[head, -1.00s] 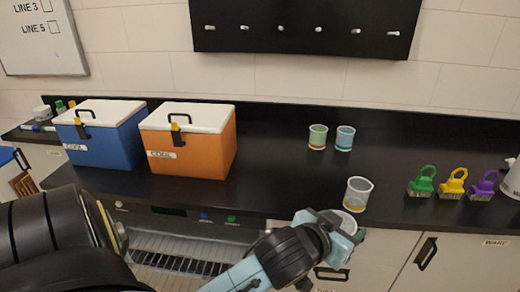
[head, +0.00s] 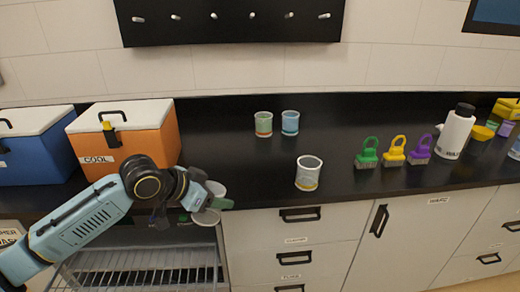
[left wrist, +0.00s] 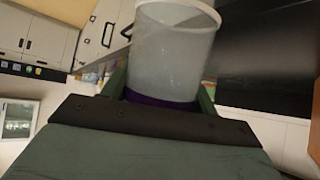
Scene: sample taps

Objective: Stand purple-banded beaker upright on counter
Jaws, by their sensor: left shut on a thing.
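My left gripper (head: 212,201) is near the counter's front edge, in front of the orange cooler. In the left wrist view it is shut on a translucent whitish beaker (left wrist: 172,50) with a purple band at the end near the jaws. In the head view the beaker's pale end (head: 206,216) shows beside the gripper, and its band is hidden. I cannot tell whether it touches the counter. The black counter (head: 240,180) has bare room just right of the gripper. My right gripper is not in view.
A yellow-banded beaker (head: 309,173) stands upright near the front. Orange-banded (head: 263,124) and blue (head: 290,122) beakers stand behind it. Green (head: 368,153), yellow (head: 395,151) and purple (head: 420,149) brushes are right. Orange (head: 125,140) and blue (head: 32,150) coolers are left.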

